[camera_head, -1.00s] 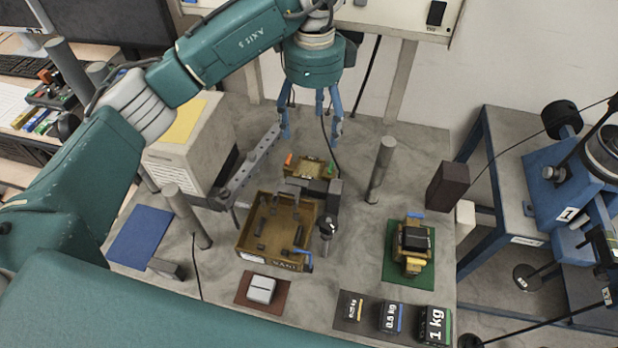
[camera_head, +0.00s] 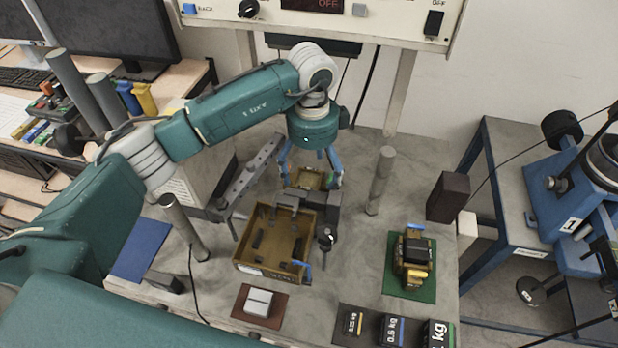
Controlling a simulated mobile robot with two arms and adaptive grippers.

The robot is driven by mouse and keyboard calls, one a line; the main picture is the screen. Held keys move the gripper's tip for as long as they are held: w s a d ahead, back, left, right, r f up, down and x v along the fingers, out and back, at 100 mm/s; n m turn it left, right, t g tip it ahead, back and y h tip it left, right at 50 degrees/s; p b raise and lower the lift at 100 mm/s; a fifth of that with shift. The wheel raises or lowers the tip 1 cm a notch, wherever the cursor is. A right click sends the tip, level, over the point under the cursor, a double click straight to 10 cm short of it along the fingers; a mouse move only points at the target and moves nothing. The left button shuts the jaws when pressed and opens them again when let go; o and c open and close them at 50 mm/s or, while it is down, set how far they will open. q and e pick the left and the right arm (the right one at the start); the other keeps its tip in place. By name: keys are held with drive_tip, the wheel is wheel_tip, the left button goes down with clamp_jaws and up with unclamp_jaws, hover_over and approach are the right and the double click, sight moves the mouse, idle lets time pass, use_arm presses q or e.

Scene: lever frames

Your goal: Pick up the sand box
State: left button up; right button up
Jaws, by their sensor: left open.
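Two brown open boxes stand on the grey bench, and I cannot read which is the sand box. The small tan box (camera_head: 309,181) is at the back, partly hidden by my gripper and a grey bar. The larger brown box (camera_head: 244,246) stands in front of it, with dark pieces inside and a blue handle at its front right corner. My left gripper (camera_head: 311,182) is open, pointing down, its blue fingers to either side of the small box in the picture. I cannot tell whether they touch it. My right gripper is not in view.
A grey lever arm (camera_head: 245,180) and a dark clamp (camera_head: 300,199) crowd the boxes. Metal posts stand left (camera_head: 184,226) and right (camera_head: 381,180). A yellow device on a green mat (camera_head: 420,293), labelled weights (camera_head: 393,330) and a white block (camera_head: 258,302) lie in front.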

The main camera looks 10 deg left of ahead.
sight(308, 180)
use_arm(q)
drive_tip(key=f, duration=0.2)
drive_tip(key=a+f, duration=0.1)
drive_tip(key=shift+s+a+p, duration=0.1)
drive_tip(key=shift+s+p, duration=0.2)
drive_tip(key=shift+s, duration=0.1)
drive_tip(key=shift+a+f, duration=0.15)
drive_tip(key=shift+f, duration=0.25)
drive_tip(key=shift+w+f, duration=0.2)
drive_tip(key=shift+w, duration=0.05)
drive_tip(key=shift+o, duration=1.2)
drive_tip(key=shift+r, duration=0.25)
drive_tip(key=c, duration=1.3)
drive_tip(key=shift+c, duration=1.1)
drive_tip(key=shift+w, duration=0.1)
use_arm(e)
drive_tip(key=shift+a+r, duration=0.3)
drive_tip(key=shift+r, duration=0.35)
